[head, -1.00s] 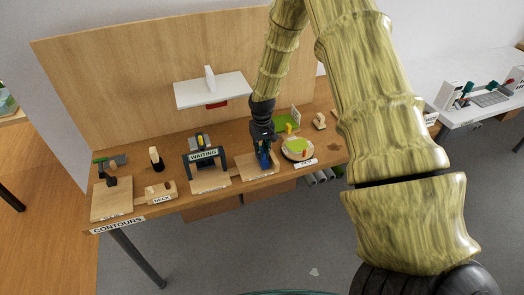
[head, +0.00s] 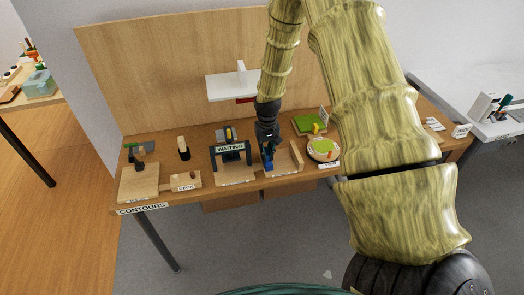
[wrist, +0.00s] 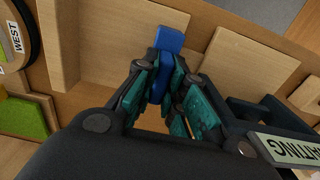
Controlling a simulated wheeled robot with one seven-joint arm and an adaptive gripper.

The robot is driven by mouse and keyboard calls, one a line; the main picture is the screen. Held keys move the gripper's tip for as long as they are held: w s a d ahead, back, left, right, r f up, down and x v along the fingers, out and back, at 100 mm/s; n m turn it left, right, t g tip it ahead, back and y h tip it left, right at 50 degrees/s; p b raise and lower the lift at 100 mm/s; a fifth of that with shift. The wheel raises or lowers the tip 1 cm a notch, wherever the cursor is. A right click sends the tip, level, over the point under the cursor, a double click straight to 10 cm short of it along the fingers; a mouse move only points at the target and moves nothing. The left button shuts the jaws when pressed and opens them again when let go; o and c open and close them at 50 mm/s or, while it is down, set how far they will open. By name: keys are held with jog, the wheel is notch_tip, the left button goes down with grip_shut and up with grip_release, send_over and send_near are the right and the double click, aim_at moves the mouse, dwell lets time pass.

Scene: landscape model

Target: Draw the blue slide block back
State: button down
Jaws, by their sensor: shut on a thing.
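The blue slide block (head: 268,166) is at the left part of a light wooden base (head: 284,169) on the table, in the head view. My gripper (head: 268,151) reaches down onto it from above. In the wrist view, my gripper (wrist: 162,85) has its teal-padded fingers closed on both sides of the blue slide block (wrist: 170,40), whose end sticks out past the fingertips. A wooden upright (head: 297,156) stands at the right side of the base, apart from the block. The fingers hide part of the block.
A dark frame with a WAITING sign (head: 230,147) stands close on the left of my gripper. A round green-topped piece (head: 323,148) is to the right. A white shelf (head: 230,87) sticks out from the back board behind.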

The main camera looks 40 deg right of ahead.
jog(key=shift+w+a, duration=0.1)
jog(key=c, duration=1.8)
grip_release()
jog(key=shift+a, duration=0.15)
jog(key=shift+o, duration=0.2)
notch_tip(320, 180, up, 12)
jog(key=shift+d, duration=0.2)
